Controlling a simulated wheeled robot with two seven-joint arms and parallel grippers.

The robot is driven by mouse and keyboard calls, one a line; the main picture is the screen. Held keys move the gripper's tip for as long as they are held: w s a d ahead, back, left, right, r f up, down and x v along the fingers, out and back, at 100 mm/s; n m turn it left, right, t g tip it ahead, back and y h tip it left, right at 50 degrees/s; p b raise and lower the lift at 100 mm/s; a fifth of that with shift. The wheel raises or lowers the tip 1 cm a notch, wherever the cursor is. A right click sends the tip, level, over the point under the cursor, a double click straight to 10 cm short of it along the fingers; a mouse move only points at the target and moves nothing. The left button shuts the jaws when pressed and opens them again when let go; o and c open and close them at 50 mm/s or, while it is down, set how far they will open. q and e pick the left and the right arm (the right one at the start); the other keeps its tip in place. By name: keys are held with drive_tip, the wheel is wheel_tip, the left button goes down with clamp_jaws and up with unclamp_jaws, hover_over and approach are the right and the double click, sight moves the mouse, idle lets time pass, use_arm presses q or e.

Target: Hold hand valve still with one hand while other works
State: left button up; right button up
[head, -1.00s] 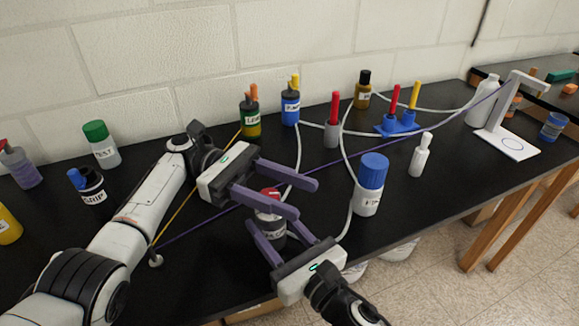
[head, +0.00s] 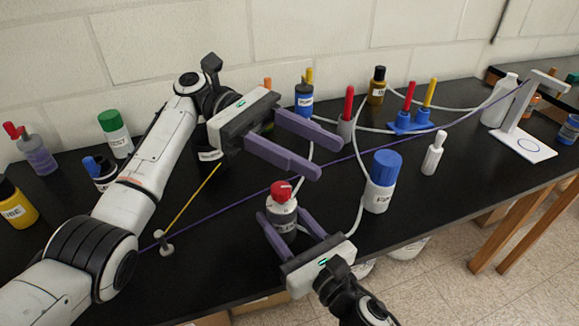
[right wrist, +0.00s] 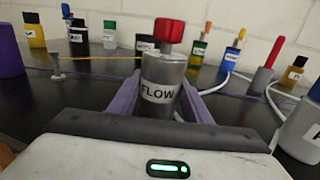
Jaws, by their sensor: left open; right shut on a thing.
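The hand valve (head: 284,219) is a grey cylinder with a red knob (head: 281,189) on top, standing upright on the black bench. In the right wrist view it (right wrist: 161,75) shows a white FLOW label. My right gripper (head: 283,214) is shut on the valve's body, one purple finger on each side, below the knob. My left gripper (head: 329,156) is open and empty, above and behind the valve, apart from it. The knob is clear of both grippers.
A blue-capped white bottle (head: 381,182) stands right of the valve. A purple cord (head: 232,206) crosses the bench behind the valve to a white stand (head: 524,147). A yellow cord (head: 192,200) meets a small post (head: 166,247). Several bottles line the wall.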

use_arm(q)
wheel_tip(320, 180, up, 2)
drive_tip(key=s+d+m+t+y, duration=0.1)
drive_tip(key=d+m+y, duration=0.1)
drive_tip(key=y, duration=0.2)
drive_tip(key=r+m+t+y, duration=0.1)
drive_tip(key=m+t+y, duration=0.1)
drive_tip(key=t+y, duration=0.7)
hover_over(281, 187)
drive_tip(key=shift+g+y, duration=0.4)
wheel_tip(281, 187, down, 11)
drive_tip(key=shift+w+f, duration=0.1)
drive_tip(key=shift+f, duration=0.1)
drive_tip(key=c, duration=1.1)
